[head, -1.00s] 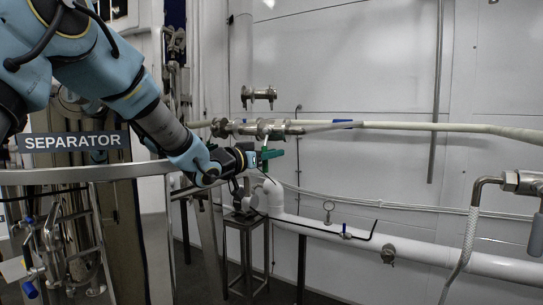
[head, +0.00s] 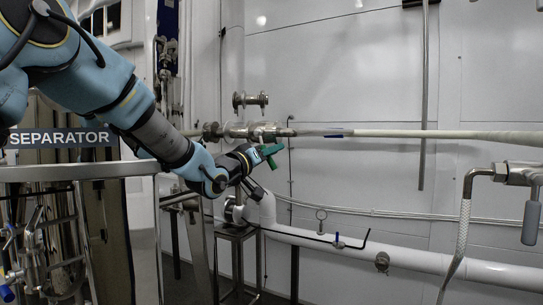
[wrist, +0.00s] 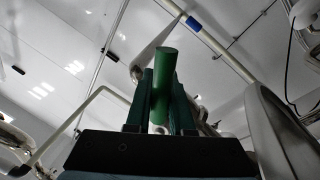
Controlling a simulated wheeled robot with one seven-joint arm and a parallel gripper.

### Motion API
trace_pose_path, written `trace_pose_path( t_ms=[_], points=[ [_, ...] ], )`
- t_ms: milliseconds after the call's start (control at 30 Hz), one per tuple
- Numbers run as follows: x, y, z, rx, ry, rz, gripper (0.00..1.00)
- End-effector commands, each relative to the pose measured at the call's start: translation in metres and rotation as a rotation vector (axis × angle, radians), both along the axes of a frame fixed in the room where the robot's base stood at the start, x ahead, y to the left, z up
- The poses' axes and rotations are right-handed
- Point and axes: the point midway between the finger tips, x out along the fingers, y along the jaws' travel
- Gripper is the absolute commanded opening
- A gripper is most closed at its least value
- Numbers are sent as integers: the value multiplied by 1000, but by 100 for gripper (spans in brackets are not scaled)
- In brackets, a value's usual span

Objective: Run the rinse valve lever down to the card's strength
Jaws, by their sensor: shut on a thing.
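A green round lever handle (wrist: 162,75) stands between the two dark green fingers of my gripper (wrist: 160,98) in the wrist view. The fingers are shut on it, one on each side. In the head view my gripper (head: 268,153) is at the centre, just below a steel pipe fitting (head: 262,132). The green there is small, and I cannot tell finger from lever. The fingers and my wrist hide the valve body and the lever's pivot. I cannot see a card or a strength reading.
A pale pipe (head: 400,133) runs right along the white wall, and a thick white pipe (head: 420,263) runs low. A bent steel pipe with a braided hose (head: 461,235) stands at right. A tank with a SEPARATOR sign (head: 60,138) and a rail (head: 90,171) stand at left.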

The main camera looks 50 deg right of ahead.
Motion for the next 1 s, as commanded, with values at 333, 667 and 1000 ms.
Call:
trace_pose_path(
  t_ms=[333,667,1000],
  points=[
    [-1,0,1,-2,5,-1,0],
    [-1,0,0,-2,4,-1,51],
    [-1,8,-2,-2,2,1,51]
  ],
)
